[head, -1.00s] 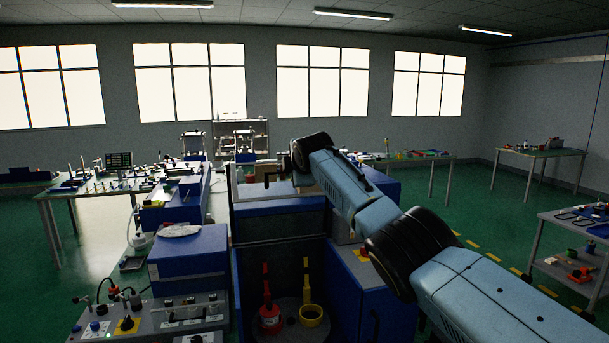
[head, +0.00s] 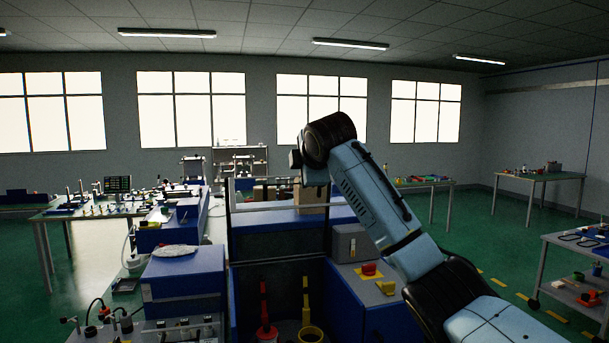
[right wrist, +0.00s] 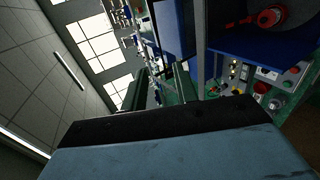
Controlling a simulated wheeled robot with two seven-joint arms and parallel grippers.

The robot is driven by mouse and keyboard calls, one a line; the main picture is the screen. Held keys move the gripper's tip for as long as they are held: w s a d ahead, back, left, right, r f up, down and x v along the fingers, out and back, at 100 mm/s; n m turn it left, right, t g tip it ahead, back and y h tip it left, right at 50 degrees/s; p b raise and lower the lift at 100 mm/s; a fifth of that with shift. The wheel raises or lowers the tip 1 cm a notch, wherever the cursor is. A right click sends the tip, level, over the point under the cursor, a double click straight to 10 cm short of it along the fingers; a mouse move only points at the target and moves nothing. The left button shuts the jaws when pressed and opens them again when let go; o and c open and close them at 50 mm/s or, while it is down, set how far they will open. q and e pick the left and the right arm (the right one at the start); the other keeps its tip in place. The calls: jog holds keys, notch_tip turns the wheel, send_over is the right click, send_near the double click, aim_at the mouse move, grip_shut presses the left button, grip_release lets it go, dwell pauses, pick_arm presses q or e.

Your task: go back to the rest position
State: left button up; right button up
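My right arm comes in from the lower right of the head view, bent upward, with its dark wrist joint raised in front of the windows. Its gripper is hidden behind the wrist there. In the right wrist view, two dark fingers of my right gripper (right wrist: 165,82) stick out past the blue-grey wrist housing with a gap between them, and I see nothing held. That view is tilted on its side. My left arm and gripper are in no view.
A blue machine cabinet (head: 281,222) stands ahead, with red and yellow tools in its recess and a red button (head: 369,269) on its right part. A blue box (head: 184,278) is left of it. A cart (head: 575,270) stands at right. Green floor lies between.

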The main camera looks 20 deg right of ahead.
jog(key=shift+s+r, duration=0.15)
jog(key=shift+s, duration=0.2)
jog(key=shift+a, duration=0.1)
